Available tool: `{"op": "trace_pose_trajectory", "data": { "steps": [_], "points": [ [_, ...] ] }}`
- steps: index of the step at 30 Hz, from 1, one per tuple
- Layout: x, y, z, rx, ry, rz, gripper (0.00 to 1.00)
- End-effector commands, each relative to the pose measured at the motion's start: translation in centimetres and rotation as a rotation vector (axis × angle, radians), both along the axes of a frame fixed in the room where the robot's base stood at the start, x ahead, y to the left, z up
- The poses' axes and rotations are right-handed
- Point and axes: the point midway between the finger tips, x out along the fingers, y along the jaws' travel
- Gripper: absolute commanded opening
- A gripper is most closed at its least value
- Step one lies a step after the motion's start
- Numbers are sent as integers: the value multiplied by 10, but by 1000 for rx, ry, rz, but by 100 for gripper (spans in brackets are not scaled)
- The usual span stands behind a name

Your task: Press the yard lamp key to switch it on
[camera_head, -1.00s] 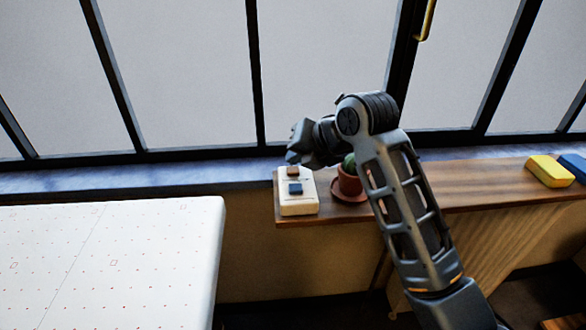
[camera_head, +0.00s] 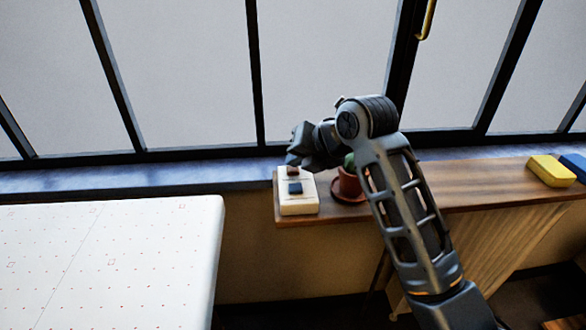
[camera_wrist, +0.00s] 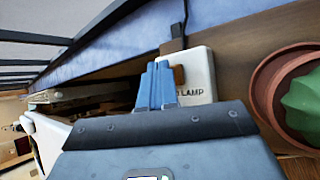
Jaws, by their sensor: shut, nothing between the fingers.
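A white switch box (camera_head: 298,208) lies on the wooden shelf and carries a brown key (camera_head: 293,171) at its far end and a blue key (camera_head: 295,188) nearer. In the wrist view, the box (camera_wrist: 203,66) shows the printed word "LAMP", with the rest of the label hidden, and the brown key (camera_wrist: 179,75) beside it. My gripper (camera_head: 292,160) is shut and empty over the far end of the box. In the wrist view, its closed fingers (camera_wrist: 156,68) overlap the brown key's edge; I cannot tell whether they touch it. The blue key is hidden there.
A potted cactus (camera_head: 349,183) on a saucer stands just right of the box, close to my arm. Yellow (camera_head: 551,171) and blue (camera_head: 575,166) blocks lie at the shelf's right. A white padded surface (camera_head: 110,260) is at left; a window (camera_head: 180,75) rises behind.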

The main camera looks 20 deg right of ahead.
Motion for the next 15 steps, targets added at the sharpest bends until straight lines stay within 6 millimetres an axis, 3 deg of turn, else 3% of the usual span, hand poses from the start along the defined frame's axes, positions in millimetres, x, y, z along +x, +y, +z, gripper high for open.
{"op": "trace_pose_trajectory", "data": {
  "steps": [15],
  "points": [
    [0, 0, -5, 0, 0, 0, 0]
  ]
}}
